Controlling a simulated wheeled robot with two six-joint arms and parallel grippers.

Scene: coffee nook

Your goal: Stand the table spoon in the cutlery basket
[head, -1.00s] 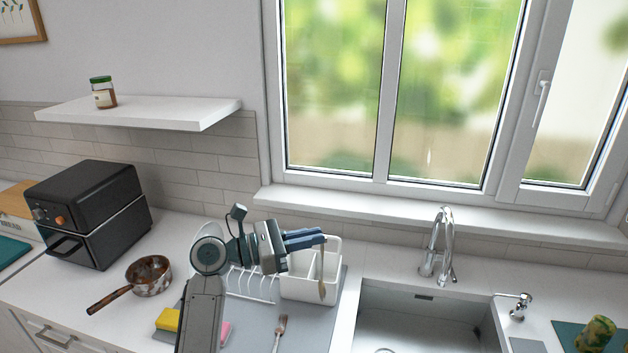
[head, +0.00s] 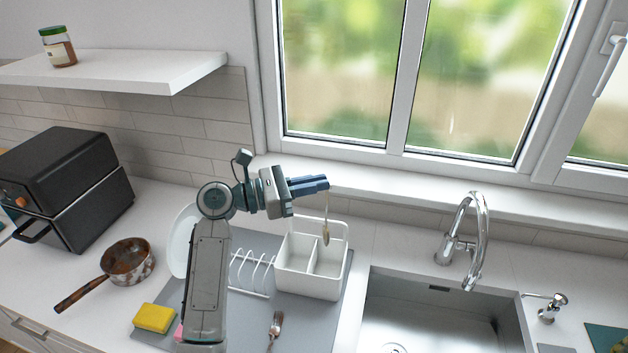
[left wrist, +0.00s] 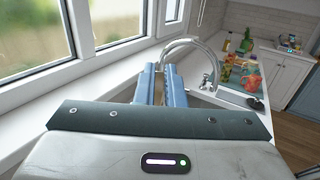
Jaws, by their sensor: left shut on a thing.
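My left gripper (head: 322,184) is shut on the handle of the table spoon (head: 326,234). The spoon hangs nearly upright, bowl down, below the fingertips. The white cutlery basket (head: 307,286) stands on the grey mat, with a divider between two open compartments. The gripper is above the basket's back. The spoon's bowl shows against the basket's right rear part, near rim height; I cannot tell its exact depth. In the left wrist view the blue fingers (left wrist: 160,86) show, but the spoon is not visible there. My right gripper is not in view.
A white wire rack (head: 250,275) and a plate (head: 182,243) are left of the basket. A fork (head: 274,327) lies on the grey mat (head: 318,325) in front. The sink (head: 440,310) and tap (head: 466,240) are to the right; the window sill (head: 390,187) is behind.

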